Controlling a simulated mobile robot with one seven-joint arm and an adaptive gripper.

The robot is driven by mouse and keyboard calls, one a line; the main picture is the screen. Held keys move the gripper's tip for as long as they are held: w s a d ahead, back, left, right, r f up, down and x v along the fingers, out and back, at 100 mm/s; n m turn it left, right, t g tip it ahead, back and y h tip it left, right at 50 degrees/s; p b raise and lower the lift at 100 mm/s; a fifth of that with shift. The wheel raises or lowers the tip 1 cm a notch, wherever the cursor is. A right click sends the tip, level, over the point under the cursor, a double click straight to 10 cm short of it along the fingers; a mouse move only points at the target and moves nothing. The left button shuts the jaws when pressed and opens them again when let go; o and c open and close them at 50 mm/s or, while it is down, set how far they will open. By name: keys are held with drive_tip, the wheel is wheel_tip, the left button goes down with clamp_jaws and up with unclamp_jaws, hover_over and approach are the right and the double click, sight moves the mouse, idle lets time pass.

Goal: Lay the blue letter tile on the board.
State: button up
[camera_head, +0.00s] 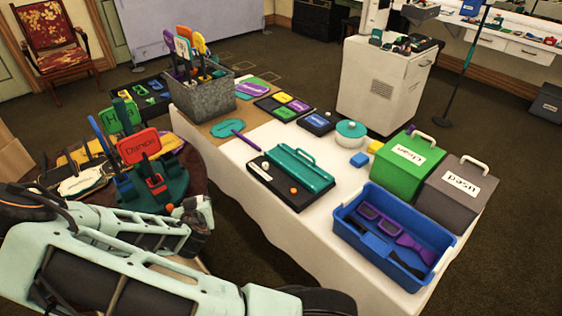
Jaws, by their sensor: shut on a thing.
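My gripper (197,213) is at the end of my folded arm, low at the left, beside the round table. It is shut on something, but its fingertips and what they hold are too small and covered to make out. Another dark board with small coloured pieces (136,98) lies at the far left. I cannot tell which is the task's board.
A teal stand with signs (178,183) is near my gripper.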

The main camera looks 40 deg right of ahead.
drive_tip(key=w+d+r+m+g+h+b, duration=0.2)
drive_tip(key=d+m+g+h+b, duration=0.5)
drive_tip(key=d, duration=0.6)
drive_tip(key=d+r+m+g+b, duration=0.25)
drive_tip(key=d+r+m, duration=0.35)
drive_tip(key=d+r, duration=0.35)
drive_tip(key=x, duration=0.4)
drive_tip(key=w+x, duration=0.1)
drive_tip(key=x, duration=0.4)
drive_tip(key=w+x, duration=0.1)
drive_tip(key=x, duration=0.3)
drive_tip(key=shift+w+d+f, duration=0.15)
drive_tip(key=shift+w+d, duration=0.05)
drive_tip(key=shift+w+d+f, duration=0.15)
drive_tip(key=shift+d+f, duration=0.4)
drive_tip(key=shift+f, duration=0.1)
wheel_tip(320, 180, down, 3)
drive_tip(key=shift+d+f, duration=0.2)
drive_tip(key=o, duration=1)
